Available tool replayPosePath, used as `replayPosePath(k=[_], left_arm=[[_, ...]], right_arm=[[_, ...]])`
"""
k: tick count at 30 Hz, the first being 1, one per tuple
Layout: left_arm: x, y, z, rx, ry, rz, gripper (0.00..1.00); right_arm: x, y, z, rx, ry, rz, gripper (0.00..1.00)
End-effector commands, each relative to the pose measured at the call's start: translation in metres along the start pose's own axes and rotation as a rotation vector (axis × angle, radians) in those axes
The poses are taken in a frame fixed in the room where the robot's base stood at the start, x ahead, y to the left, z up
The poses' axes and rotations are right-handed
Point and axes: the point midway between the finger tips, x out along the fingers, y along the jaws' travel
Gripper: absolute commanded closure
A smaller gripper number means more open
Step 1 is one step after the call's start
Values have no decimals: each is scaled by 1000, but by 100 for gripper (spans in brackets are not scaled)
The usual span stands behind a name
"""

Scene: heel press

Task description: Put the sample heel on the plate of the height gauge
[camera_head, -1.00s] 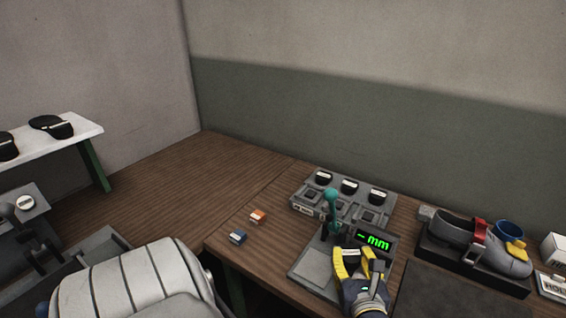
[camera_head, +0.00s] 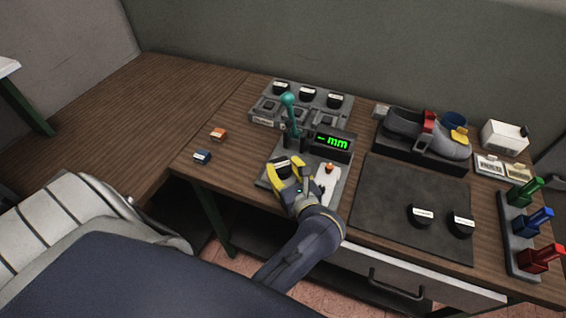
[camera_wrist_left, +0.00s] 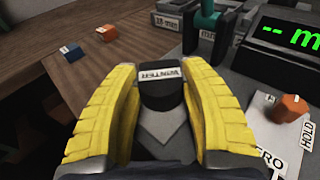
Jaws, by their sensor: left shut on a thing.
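The height gauge has a teal-knobbed lever (camera_head: 289,100), a green display (camera_head: 332,142) reading "-- mm" and a flat grey plate (camera_wrist_left: 152,135). My left gripper (camera_head: 286,168), with yellow fingers, is at the gauge's front left, over the plate. It is shut on the sample heel (camera_wrist_left: 158,92), a small black block with a white label on top. The heel also shows between the fingers in the head view (camera_head: 283,161). It looks upright, low over or on the plate; I cannot tell whether it touches. My right gripper is not in view.
An orange knob (camera_wrist_left: 287,108) and printed labels lie right of the fingers. A rack with black heels (camera_head: 308,97) stands behind the gauge. A dark mat (camera_head: 390,195) with two heels and a shoe on a stand (camera_head: 425,140) are to the right. Small orange (camera_head: 218,134) and blue (camera_head: 202,157) blocks lie left.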

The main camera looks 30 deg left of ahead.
Motion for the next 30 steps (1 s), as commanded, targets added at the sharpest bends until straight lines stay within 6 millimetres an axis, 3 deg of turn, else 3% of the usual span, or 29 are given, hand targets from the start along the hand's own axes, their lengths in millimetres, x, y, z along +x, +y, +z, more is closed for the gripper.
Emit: replayPosePath(k=[14,15,20,30], left_arm=[[1,0,-4,1,-1,0,85],[1,0,-4,0,0,0,50],[1,0,-4,0,0,0,32],[-1,0,-1,-1,1,0,31]], right_arm=[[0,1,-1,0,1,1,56],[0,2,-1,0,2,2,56],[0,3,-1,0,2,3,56],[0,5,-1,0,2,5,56]])
